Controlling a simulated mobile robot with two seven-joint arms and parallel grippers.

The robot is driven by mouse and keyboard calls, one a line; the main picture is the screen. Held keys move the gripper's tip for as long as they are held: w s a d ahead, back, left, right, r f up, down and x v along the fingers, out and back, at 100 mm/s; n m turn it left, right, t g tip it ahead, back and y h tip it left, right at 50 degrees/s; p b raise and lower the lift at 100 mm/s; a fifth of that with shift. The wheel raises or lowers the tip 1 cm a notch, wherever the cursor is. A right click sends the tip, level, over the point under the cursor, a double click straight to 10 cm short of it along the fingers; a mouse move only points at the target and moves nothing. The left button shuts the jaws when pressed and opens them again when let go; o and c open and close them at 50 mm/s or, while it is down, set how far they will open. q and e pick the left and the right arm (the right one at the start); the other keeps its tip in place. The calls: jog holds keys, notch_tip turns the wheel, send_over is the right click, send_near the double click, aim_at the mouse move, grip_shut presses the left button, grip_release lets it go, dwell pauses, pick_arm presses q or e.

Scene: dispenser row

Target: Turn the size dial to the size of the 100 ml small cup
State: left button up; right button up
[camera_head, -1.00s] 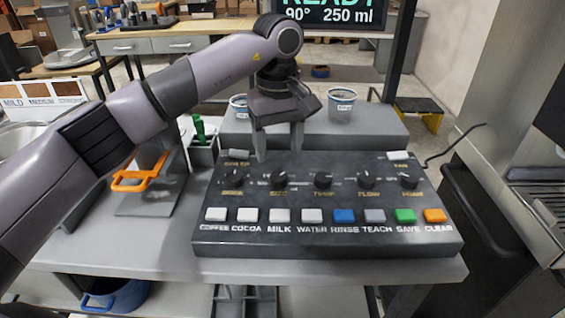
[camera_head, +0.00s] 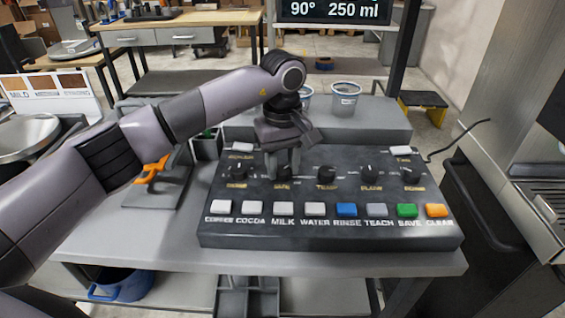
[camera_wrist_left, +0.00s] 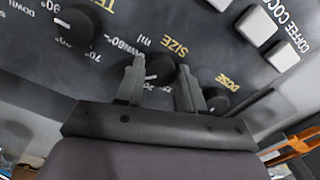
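The size dial (camera_wrist_left: 160,70) is a round black knob on the dark control panel (camera_head: 330,235). In the wrist view it sits between the two fingers of my left gripper (camera_wrist_left: 160,80), under the yellow SIZE label. A white mark shows on the dial; its exact setting is unclear. The left gripper (camera_head: 284,168) is down at the panel in the head view, mostly hiding the dial. Its fingers stand apart on either side of the dial; contact is unclear. The display (camera_head: 335,11) reads 90° and 250 ml. My right gripper is not in view.
Other black dials stand close by: dose (camera_head: 238,172), temperature (camera_head: 327,174) and flow (camera_head: 370,173). Coloured buttons run along the panel's front. Two cups stand on the grey step behind, one clear (camera_head: 345,97), one partly hidden (camera_head: 307,96); neither size is readable.

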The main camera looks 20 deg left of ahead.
pick_arm(q)
jog(key=shift+n, duration=0.4)
jog(key=n+b, duration=0.1)
jog(key=n, duration=0.8)
jog(key=shift+b, duration=0.4)
jog(key=n, duration=0.3)
jog(key=shift+n, duration=0.4)
jog(key=n, duration=0.3)
jog(key=shift+r+n+b, duration=0.1)
jog(key=shift+n+b, duration=0.2)
jog(key=n, duration=0.3)
jog(key=shift+n, duration=0.3)
jog(key=n, duration=0.6)
jog(key=shift+w, duration=0.1)
jog(key=shift+n, duration=0.3)
